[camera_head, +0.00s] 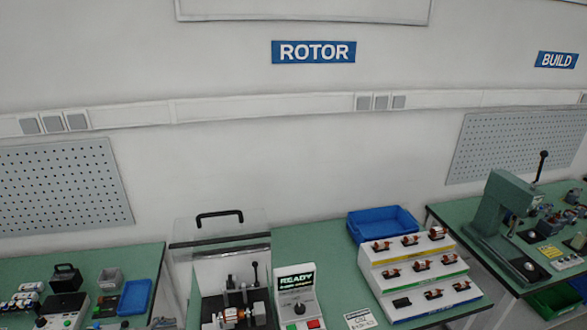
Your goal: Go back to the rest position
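Neither of my grippers shows in the head view, and no part of my arms is in the picture. The middle green bench (313,240) holds a test station with an open clear cover with a black handle (220,216). A rotor with orange windings (234,315) sits in the station. A control box (297,300) beside it has a screen reading READY, a black knob and a red button. A white stepped rack (420,274) to the right holds several small rotors.
A blue bin (382,223) stands behind the rack. The left bench (137,261) carries small devices and a blue tray (135,297). The right bench (448,214) carries a green lever press (500,215). The wall behind has a ROTOR sign (313,51) and a BUILD sign (556,60).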

